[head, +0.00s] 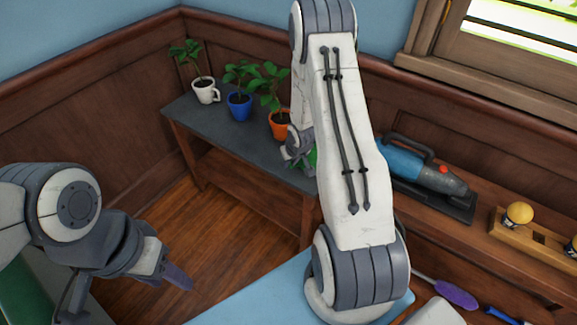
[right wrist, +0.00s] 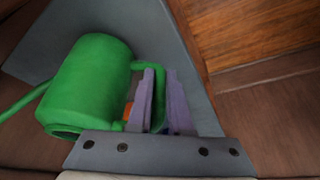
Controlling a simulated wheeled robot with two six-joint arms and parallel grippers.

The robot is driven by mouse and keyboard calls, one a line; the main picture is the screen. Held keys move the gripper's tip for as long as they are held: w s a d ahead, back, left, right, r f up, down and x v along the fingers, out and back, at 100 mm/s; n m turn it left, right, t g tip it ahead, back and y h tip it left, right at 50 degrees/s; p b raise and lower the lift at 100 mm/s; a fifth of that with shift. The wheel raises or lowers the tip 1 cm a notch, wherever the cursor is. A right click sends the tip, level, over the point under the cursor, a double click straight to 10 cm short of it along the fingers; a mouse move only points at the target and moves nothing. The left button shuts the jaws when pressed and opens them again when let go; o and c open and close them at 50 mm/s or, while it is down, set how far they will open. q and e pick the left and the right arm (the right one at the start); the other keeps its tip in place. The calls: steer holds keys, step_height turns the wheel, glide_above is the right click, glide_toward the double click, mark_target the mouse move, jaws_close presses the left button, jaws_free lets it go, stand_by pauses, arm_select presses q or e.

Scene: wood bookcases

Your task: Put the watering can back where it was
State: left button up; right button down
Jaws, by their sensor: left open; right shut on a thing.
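The green watering can (right wrist: 88,85) fills the left of the right wrist view, its spout at the left edge. My right gripper (right wrist: 159,100) is shut on the can's handle with its purple fingers. In the head view, only a sliver of the can (head: 313,158) shows, at the right end of the dark grey table (head: 190,107); my right arm hides the rest. I cannot tell whether the can touches the tabletop. My left gripper (head: 176,276) is open and empty over the wood floor, away from the table.
Potted plants in a white mug (head: 207,93), a blue pot (head: 239,107) and an orange pot (head: 279,125) stand along the table; the orange pot is close to my right gripper. A handheld vacuum (head: 425,172) and a wood holder with yellow balls (head: 530,235) sit on the right shelf.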

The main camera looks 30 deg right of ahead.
steer(key=shift+f, duration=0.2)
steer(key=c, duration=0.8)
jaws_free()
steer(key=shift+c, duration=0.2)
